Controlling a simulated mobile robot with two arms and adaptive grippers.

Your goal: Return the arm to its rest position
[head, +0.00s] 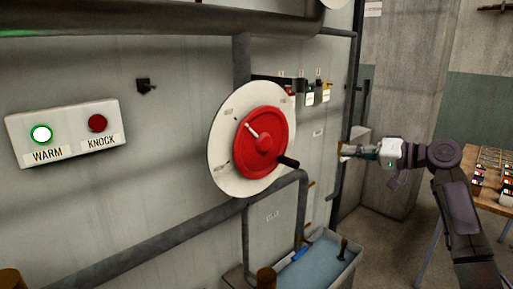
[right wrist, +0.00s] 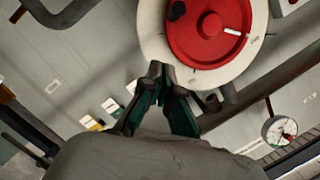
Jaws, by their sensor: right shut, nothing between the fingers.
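My right arm (head: 455,205) comes in from the right in the head view. My right gripper (head: 347,151) points left towards the wall panel and is apart from the red handwheel (head: 262,143). In the right wrist view the gripper's fingers (right wrist: 160,72) are closed together at the tips with nothing between them. The handwheel also shows in the right wrist view (right wrist: 205,38), beyond the fingertips, on its white round dial (right wrist: 153,30). In the head view, a dark knob sticks out from the wheel's lower right. My left gripper is in neither view.
A white box (head: 65,158) carries a lit WARM button and a red KNOCK button. Pipes run along the panel. A tub of bluish water (head: 325,268) stands below the wheel. A table (head: 492,205) with small items is at the far right. A gauge (right wrist: 279,130) shows in the right wrist view.

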